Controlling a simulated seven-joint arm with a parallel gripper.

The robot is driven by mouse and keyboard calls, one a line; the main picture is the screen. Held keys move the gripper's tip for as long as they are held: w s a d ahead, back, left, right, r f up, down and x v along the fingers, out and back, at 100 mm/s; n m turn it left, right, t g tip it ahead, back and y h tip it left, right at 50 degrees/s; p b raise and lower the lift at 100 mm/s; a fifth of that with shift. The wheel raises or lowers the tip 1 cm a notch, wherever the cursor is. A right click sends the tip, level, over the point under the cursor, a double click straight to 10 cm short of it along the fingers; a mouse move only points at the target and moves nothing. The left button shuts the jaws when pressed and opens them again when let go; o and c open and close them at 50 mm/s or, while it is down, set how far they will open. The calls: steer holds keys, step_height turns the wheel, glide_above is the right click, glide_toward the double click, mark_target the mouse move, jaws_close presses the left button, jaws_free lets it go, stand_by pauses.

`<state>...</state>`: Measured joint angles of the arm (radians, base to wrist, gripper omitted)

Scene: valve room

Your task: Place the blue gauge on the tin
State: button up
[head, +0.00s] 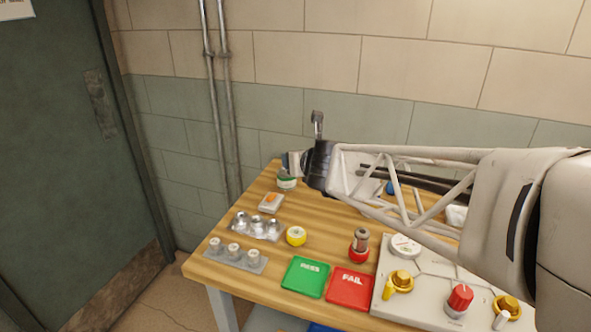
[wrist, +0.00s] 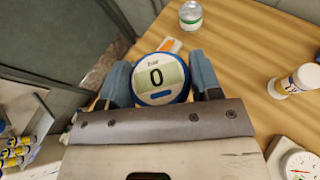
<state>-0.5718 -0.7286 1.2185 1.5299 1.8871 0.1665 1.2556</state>
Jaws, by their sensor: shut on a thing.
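My gripper (wrist: 158,84) is shut on the blue gauge (wrist: 157,76), a round body with a blue rim and a white face reading 0 bar. The gauge faces the wrist camera, between the two blue-grey fingers. In the head view my gripper (head: 293,162) is over the back left of the table, and I cannot make out the gauge there. A small white and green tin (head: 286,183) stands on the table just below the gripper in that view. The tin also shows in the wrist view (wrist: 191,15), apart from the gauge, with its pale top uncovered.
A white block with an orange top (head: 271,202), metal cups (head: 257,226), a yellow round item (head: 296,236) and a red-based fitting (head: 360,246) stand nearby. Green PASS (head: 306,277) and red FAIL (head: 350,289) trays lie in front. A valve panel (head: 430,292) is at right.

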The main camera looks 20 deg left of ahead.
steer(key=shift+w+a+f+n+g+y, duration=0.65)
steer(key=shift+w+a+n+g+y, duration=1.65)
steer(key=shift+w+n+g, duration=2.7)
step_height(320, 180, down, 11)
steer(key=w+m+t, duration=0.1)
steer(key=w, duration=0.1)
steer(key=shift+a+m+t, duration=0.2)
steer(key=shift+m+t, duration=0.1)
steer(key=shift+m, duration=0.1)
glide_above(287, 179)
steer(key=w+a, duration=0.2)
steer(key=w, duration=0.1)
steer(key=shift+w+d+f, duration=0.15)
steer(key=shift+d+f, duration=0.1)
steer(key=shift+f, duration=0.45)
steer(key=shift+f, duration=1.75)
steer(key=shift+f, duration=0.15)
